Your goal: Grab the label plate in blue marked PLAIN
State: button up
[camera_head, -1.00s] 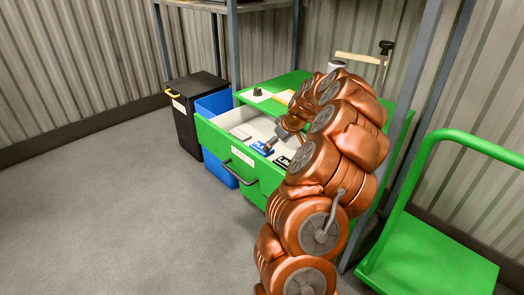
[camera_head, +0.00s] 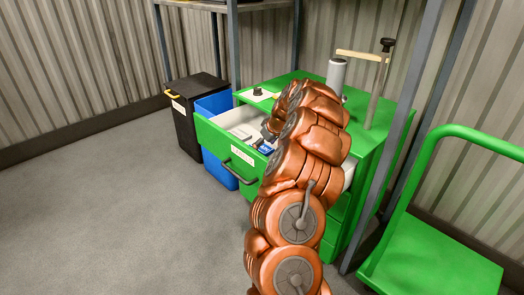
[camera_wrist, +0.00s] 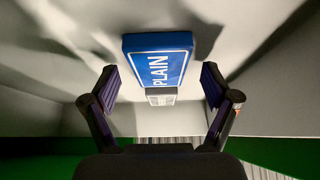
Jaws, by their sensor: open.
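The blue label plate marked PLAIN (camera_wrist: 158,62) lies in the open drawer (camera_head: 227,142), ahead of and between my open fingers in the wrist view. In the head view only a bit of the blue plate (camera_head: 266,149) shows beside my arm. My gripper (camera_wrist: 160,88) is open, with one finger on each side of the plate's line and neither touching it. In the head view my gripper (camera_head: 268,130) is over the drawer, partly hidden by my arm. A small grey-white piece (camera_wrist: 161,96) shows at the plate's near end.
Another pale plate (camera_head: 240,132) lies in the drawer's left part. The green cabinet top (camera_head: 300,78) bears a black knob (camera_head: 257,91) and a grey cylinder (camera_head: 336,75). A blue bin (camera_head: 214,104) and a black bin (camera_head: 190,120) stand left. A green cart (camera_head: 430,255) stands right.

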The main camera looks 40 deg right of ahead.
jog(key=c, duration=0.9)
jog(key=shift+c, duration=0.2)
